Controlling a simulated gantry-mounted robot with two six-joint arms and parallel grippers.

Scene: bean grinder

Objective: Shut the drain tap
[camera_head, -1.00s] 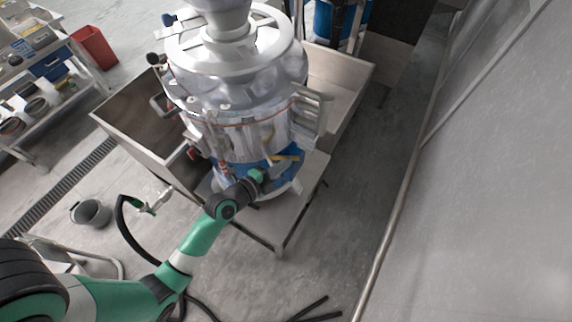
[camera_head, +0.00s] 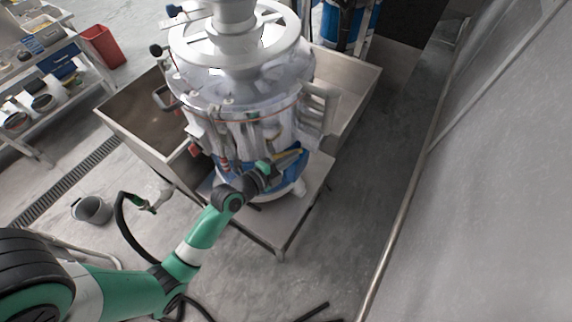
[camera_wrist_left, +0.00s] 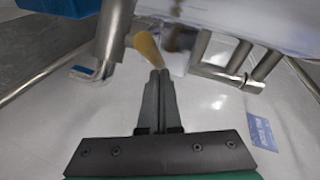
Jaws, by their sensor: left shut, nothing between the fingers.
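The drain tap's yellow lever (camera_head: 289,153) shows low on the front of the steel grinder vessel (camera_head: 245,85) in the head view. In the left wrist view the yellow lever (camera_wrist_left: 150,48) stands just beyond my fingertips, beside steel pipework (camera_wrist_left: 228,72). My left gripper (camera_head: 272,165) is at the lever in the head view, its fingertips hard to make out. In the wrist view my left gripper (camera_wrist_left: 160,74) is shut with nothing between its fingers. Its tips are very near the lever; I cannot tell if they touch. My right gripper is not in view.
The vessel stands over a steel stand (camera_head: 272,228) with a steel basin (camera_head: 130,115) behind. A steel rail (camera_head: 400,220) runs along the right.

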